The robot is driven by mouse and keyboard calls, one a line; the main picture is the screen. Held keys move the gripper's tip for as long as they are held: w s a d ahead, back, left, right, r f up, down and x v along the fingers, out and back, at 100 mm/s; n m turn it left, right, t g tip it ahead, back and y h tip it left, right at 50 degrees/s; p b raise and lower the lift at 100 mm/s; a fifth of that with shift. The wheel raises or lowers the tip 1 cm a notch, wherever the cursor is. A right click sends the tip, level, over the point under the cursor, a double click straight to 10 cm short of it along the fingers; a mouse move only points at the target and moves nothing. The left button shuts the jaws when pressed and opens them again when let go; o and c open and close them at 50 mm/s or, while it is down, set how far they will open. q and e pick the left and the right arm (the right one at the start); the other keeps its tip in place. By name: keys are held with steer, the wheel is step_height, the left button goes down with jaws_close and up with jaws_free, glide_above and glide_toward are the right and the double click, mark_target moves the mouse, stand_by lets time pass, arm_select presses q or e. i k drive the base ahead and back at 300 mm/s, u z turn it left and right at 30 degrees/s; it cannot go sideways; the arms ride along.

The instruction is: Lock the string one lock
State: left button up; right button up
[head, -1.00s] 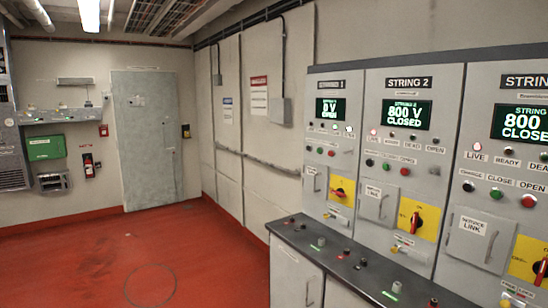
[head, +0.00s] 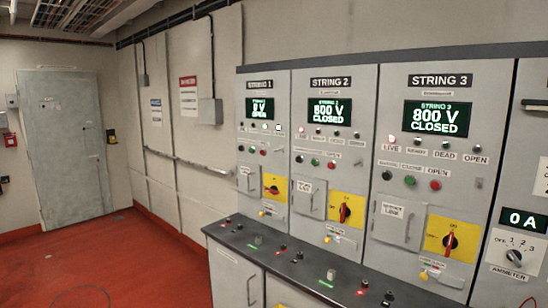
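The STRING 1 panel (head: 264,140) stands at the left end of the cabinet row. Its display (head: 260,108) reads OPEN, with a voltage that looks like 0 V. Its red rotary handle (head: 273,189) sits on a yellow plate and looks turned away from upright. A small yellow part, perhaps the lock (head: 264,213), shows below the plate; its state is too small to tell. A service link door (head: 247,180) is left of the handle and looks shut. Neither of my grippers is in view.
STRING 2 (head: 330,83) and STRING 3 (head: 440,81) panels stand to the right, both displays reading 800 V CLOSED. An ammeter dial (head: 514,256) is at far right. A dark ledge (head: 300,270) with small knobs juts out below. Red floor (head: 150,270) is open at left.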

mark_target(261, 214)
steer(key=u, duration=0.5)
steer(key=k, duration=0.55)
steer(key=u, duration=0.7)
steer(key=i, duration=1.9)
steer(key=z, duration=1.3)
steer(key=i, duration=1.1)
steer(key=z, duration=1.05)
